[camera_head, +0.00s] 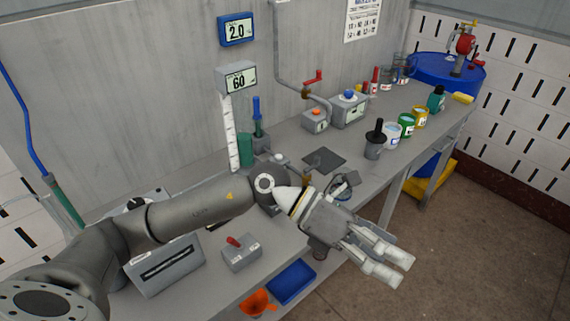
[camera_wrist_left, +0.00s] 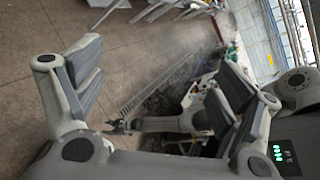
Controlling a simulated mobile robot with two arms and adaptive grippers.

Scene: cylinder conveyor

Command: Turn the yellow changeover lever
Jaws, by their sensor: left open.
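No yellow lever can be made out for certain. A small brass-coloured part (camera_head: 306,181) shows on the bench just behind my left wrist, mostly hidden by it. My left gripper (camera_head: 388,262) is open and empty, reaching past the bench's front edge over the floor. In the left wrist view its two fingers (camera_wrist_left: 160,88) stand wide apart with nothing between them. A grey arm-like shape with a small dark claw (camera_wrist_left: 119,125) shows beyond the fingers. It looks like my right arm, but its jaws are too small to read.
A red valve handle (camera_head: 314,76) is on the pipe. Several pots and a dark cup (camera_head: 373,147) stand farther along the bench.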

